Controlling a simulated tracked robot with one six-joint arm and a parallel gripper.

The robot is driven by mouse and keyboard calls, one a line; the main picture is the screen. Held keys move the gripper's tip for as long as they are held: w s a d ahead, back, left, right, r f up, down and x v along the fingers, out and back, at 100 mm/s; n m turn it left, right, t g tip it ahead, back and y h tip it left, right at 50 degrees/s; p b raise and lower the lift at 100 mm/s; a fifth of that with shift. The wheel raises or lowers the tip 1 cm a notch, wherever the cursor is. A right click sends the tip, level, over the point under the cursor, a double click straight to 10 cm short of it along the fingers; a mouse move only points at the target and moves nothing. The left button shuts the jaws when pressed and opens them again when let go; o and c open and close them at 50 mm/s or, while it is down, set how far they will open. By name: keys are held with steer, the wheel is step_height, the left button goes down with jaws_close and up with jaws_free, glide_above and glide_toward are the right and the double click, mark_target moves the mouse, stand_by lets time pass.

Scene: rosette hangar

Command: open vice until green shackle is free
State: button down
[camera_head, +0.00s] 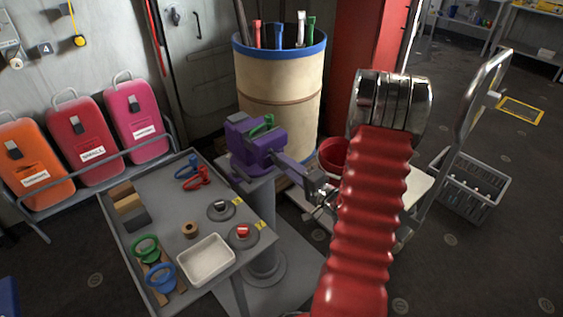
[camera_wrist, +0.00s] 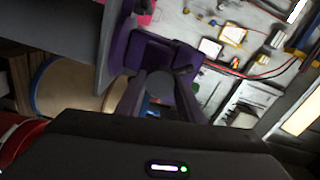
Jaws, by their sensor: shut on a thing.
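The purple vice (camera_head: 250,148) stands on a grey pedestal beside the grey work table. The green shackle (camera_head: 262,126) sits at the top of the vice, between its jaws as far as I can see. A grey screw bar (camera_head: 290,168) runs from the vice toward the lower right. My gripper (camera_head: 318,187) is at the outer end of this bar, shut on the vice handle, which is mostly hidden. In the wrist view, my gripper (camera_wrist: 160,88) has its fingers on either side of a grey round part, with the purple vice body (camera_wrist: 152,48) beyond. The shackle cannot be made out there.
The grey table (camera_head: 165,215) holds blocks, coloured shackles, round pads and a white tray (camera_head: 206,260). A tall beige barrel (camera_head: 280,95) with tools stands behind the vice.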

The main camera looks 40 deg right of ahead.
steer(key=n, duration=0.6)
stand_by(0.3)
steer(key=c, duration=1.4)
jaws_free()
steer(key=shift+s, duration=0.2)
steer(key=s, duration=0.6)
steer(key=shift+s, duration=0.35)
steer(key=shift+d, duration=0.1)
